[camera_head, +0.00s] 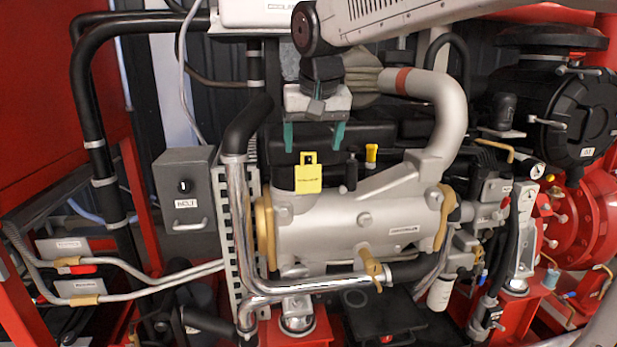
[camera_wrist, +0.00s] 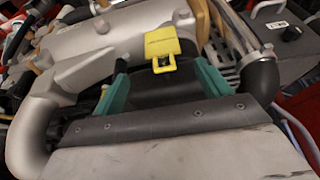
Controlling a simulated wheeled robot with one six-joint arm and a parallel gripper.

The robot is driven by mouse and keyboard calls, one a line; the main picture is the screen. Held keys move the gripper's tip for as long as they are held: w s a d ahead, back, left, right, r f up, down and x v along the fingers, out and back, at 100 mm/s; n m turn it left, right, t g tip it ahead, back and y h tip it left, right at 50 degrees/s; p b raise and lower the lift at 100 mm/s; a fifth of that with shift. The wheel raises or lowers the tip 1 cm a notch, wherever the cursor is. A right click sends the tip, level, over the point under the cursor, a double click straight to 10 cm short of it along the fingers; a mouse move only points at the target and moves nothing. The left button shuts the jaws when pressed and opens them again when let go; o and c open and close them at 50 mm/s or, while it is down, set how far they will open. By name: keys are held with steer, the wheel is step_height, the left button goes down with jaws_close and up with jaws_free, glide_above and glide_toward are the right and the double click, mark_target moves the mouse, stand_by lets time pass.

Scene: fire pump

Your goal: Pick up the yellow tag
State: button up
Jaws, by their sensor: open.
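The yellow tag (camera_head: 308,177) sits upright against the top of the grey engine housing, with a small dark hole in its upper tab. It also shows in the wrist view (camera_wrist: 163,47), just beyond the fingertips. My gripper (camera_head: 314,140), with two teal fingers, is open and above the tag in the head view. In the wrist view my gripper (camera_wrist: 159,72) has one finger on each side of the tag's tab, with a gap to both. Nothing is held. Whether the tag touches the housing cannot be told.
A bent silver pipe (camera_head: 437,115) rises right of my gripper. A black hose (camera_head: 247,125) stands close on the left. A small yellow-topped part (camera_head: 371,155) and a black knob (camera_head: 351,172) stand right of the tag. A grey control box (camera_head: 186,202) is further left.

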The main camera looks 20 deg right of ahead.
mark_target(309, 156)
steer(key=x, duration=0.6)
steer(key=shift+w+a+f, duration=0.15)
steer(key=shift+a+f, duration=0.05)
steer(key=shift+f, duration=0.05)
steer(key=c, duration=1)
steer(key=shift+c, duration=0.2)
steer(key=shift+r, duration=0.15)
